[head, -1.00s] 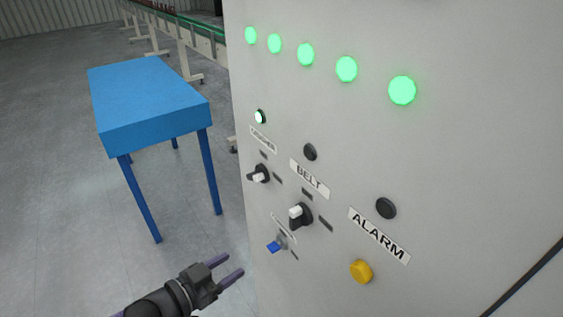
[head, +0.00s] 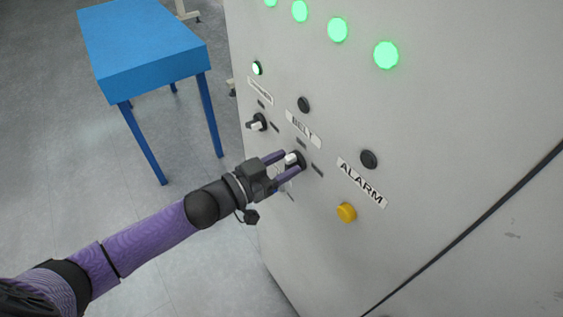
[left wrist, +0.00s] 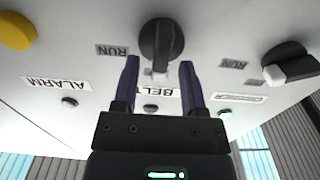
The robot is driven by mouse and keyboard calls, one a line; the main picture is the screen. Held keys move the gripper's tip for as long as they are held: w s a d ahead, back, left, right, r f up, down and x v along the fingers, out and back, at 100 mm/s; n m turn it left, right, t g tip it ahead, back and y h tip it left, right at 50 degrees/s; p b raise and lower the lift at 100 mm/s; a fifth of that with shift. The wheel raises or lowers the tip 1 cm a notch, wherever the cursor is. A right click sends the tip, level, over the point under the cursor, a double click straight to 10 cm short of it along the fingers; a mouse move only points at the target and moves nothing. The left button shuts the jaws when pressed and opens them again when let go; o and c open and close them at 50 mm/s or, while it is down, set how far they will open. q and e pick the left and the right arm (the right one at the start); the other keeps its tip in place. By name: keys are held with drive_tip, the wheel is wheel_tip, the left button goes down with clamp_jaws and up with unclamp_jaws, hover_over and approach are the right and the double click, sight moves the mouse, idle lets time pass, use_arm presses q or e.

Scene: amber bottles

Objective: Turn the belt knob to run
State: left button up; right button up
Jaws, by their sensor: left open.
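The black belt knob (head: 296,158) with a white-tipped handle is on the grey panel below the BELT label (head: 303,130). In the left wrist view, which is upside down, the knob (left wrist: 162,42) has its white tip towards the BELT label, not towards the RUN mark (left wrist: 113,50) beside it. My left gripper (head: 288,163) is open at the knob, one finger on each side of the handle in the head view. In the wrist view its fingertips (left wrist: 160,62) reach the handle's near end with gaps showing. Contact cannot be told. My right gripper is not in view.
Another white-tipped knob (head: 257,122) is to the left, below a lit green lamp (head: 257,68). The lamp above BELT (head: 304,105) is dark. A yellow ALARM button (head: 346,212) is at right. A blue table (head: 145,50) stands left of the panel.

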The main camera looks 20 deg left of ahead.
use_arm(q)
drive_tip(key=shift+c, duration=0.3)
clamp_jaws()
drive_tip(key=shift+m, duration=0.3)
drive_tip(key=shift+s+d+m, duration=0.1)
drive_tip(key=shift+m, duration=0.9)
drive_tip(key=m, duration=0.3)
drive_tip(key=shift+s+d+f+m, duration=0.1)
drive_tip(key=shift+d+m, duration=0.05)
drive_tip(key=shift+m, duration=0.15)
drive_tip(key=m, duration=0.5)
drive_tip(key=shift+s+d+f+m+b, duration=0.15)
drive_tip(key=shift+f+m+b, duration=0.05)
drive_tip(key=shift+m+b, duration=0.1)
drive_tip(key=shift+o, duration=0.3)
unclamp_jaws()
